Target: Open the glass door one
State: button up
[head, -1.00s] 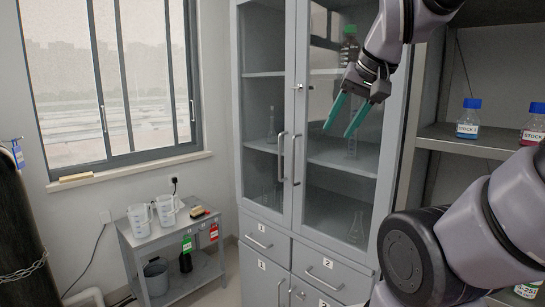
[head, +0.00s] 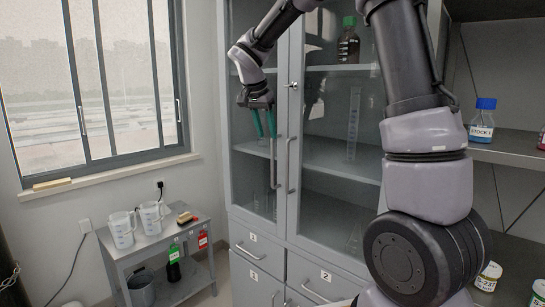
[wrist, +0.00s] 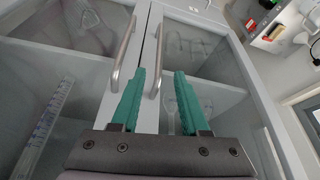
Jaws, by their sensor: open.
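The left glass door (head: 238,185) of the grey cabinet, above the drawer marked 1, is closed. Its vertical bar handle (head: 273,172) is beside the centre seam. My gripper (head: 264,136) is open and empty, with green fingers pointing down in front of this door near the handle's top end. In the wrist view, which looks inverted, the left door (wrist: 205,60) is on the right. Its handle (wrist: 157,60) lies in line with the gap between my fingertips (wrist: 160,72); I cannot tell whether they touch it. The right door's handle (wrist: 123,55) is outside the left-hand finger.
The right glass door (head: 325,190) is closed, with a measuring cylinder (head: 353,125) and a green-capped bottle (head: 348,45) behind it. A small cart (head: 150,245) with jugs stands at the left. Open shelves with a blue-capped bottle (head: 482,120) are at the right.

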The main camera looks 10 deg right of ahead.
aim_at(272, 152)
jog(key=x, duration=1)
jog(key=shift+s, duration=0.1)
grip_shut()
dwell(1.1)
